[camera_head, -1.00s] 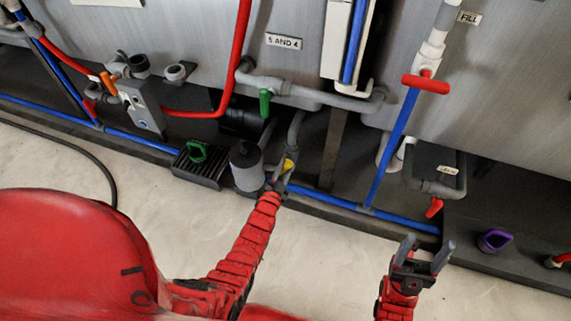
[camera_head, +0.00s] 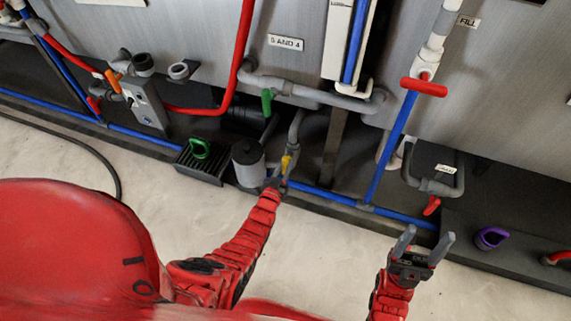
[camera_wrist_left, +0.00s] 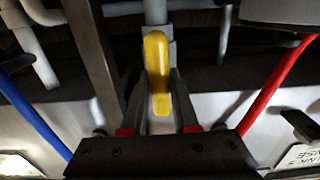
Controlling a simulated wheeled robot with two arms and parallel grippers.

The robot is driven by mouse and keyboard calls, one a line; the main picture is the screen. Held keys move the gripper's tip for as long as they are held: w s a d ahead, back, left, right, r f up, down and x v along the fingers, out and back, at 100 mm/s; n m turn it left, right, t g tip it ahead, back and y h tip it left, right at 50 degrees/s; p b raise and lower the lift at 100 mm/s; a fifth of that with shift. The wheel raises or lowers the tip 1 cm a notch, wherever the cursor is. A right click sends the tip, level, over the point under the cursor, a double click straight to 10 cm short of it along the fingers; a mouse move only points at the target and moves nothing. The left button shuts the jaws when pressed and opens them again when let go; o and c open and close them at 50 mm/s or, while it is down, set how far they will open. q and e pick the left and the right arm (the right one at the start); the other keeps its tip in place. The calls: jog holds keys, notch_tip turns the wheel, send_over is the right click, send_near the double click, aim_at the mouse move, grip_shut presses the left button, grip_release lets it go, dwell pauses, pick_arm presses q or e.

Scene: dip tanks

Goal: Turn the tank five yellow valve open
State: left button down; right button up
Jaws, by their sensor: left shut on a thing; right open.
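The yellow valve handle (camera_head: 287,163) sits low on a grey pipe below the tank labelled "5 AND 4". In the left wrist view the yellow handle (camera_wrist_left: 157,72) stands lengthwise between the two fingers. My left gripper (camera_head: 279,180) is shut on the handle, and it also shows in the left wrist view (camera_wrist_left: 158,112). The fingers hide part of the handle's lower end. My right gripper (camera_head: 424,248) is open and empty, over the floor at the lower right.
A grey cylinder (camera_head: 248,163) stands just left of the yellow handle. A green valve (camera_head: 267,101) is above it. A blue pipe (camera_head: 325,195) runs along the wall base. A red valve (camera_head: 431,205) and a purple handle (camera_head: 491,237) are to the right. The pale floor is clear.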

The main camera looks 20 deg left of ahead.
dwell(0.3)
pick_arm(q)
jog(key=c, duration=0.7)
grip_release()
jog(key=shift+s, duration=0.1)
jog(key=s+p, duration=0.1)
jog(key=s, duration=0.4)
jog(key=s+p, duration=0.2)
jog(key=s, duration=0.4)
jog(key=s+p, duration=0.1)
jog(key=s, duration=0.5)
jog(key=shift+s+a+p, duration=0.1)
jog(key=shift+a+p, duration=0.2)
jog(key=shift+a, duration=0.05)
